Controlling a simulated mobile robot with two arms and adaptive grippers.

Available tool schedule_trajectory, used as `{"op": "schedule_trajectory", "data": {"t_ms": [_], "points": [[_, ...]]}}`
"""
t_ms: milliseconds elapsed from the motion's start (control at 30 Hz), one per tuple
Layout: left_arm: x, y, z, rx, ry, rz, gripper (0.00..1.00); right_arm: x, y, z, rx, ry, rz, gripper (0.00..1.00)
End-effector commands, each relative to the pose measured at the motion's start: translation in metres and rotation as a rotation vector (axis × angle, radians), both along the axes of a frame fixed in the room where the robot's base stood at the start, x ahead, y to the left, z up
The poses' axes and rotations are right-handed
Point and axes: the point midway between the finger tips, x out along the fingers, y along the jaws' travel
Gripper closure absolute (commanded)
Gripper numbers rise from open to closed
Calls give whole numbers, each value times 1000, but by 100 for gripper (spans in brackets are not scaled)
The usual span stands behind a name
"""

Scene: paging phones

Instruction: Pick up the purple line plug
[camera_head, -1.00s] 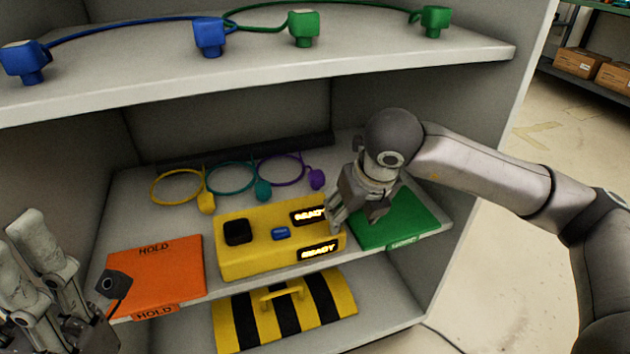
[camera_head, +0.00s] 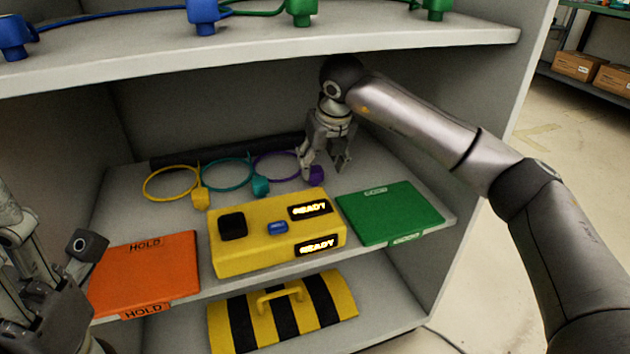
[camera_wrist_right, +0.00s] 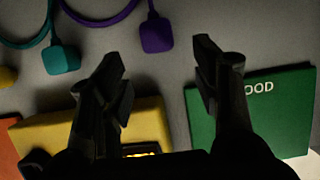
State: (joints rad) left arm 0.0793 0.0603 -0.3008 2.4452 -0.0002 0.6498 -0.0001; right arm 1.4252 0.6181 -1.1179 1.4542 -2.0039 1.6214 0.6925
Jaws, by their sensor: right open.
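The purple line plug (camera_head: 316,175) lies on the middle shelf, at the end of its looped purple cord (camera_head: 272,166). In the right wrist view the purple plug (camera_wrist_right: 156,34) is ahead of and between the two fingertips, apart from them. My right gripper (camera_head: 325,170) is open and empty, pointing down at the purple plug and partly in front of it in the head view. It also shows in the right wrist view (camera_wrist_right: 160,75). My left gripper (camera_head: 60,270) is at the lower left edge, partly cut off; its opening is unclear.
A teal plug (camera_head: 261,186) and a yellow plug (camera_head: 200,198) lie left of the purple one. In front are a yellow box with READY displays (camera_head: 265,252), a green pad (camera_head: 392,215) and an orange HOLD pad (camera_head: 145,270). The upper shelf (camera_head: 270,58) overhangs.

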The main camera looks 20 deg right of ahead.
Motion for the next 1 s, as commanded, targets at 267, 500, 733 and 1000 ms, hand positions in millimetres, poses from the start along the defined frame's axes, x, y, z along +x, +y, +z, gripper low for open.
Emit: {"op": "schedule_trajectory", "data": {"t_ms": [267,500,733,1000], "points": [[-1,1,-2,-9,-11,0,60,13,1,-5,-1,2,0,43],[-9,-2,9,2,-81,5,60,27,1,-41,1,1,-1,43],[-11,-2,13,5,-93,5,60,31,1,-46,-1,0,2,43],[-11,-2,13,5,-92,5,60,30,1,-46,0,0,1,61]]}}
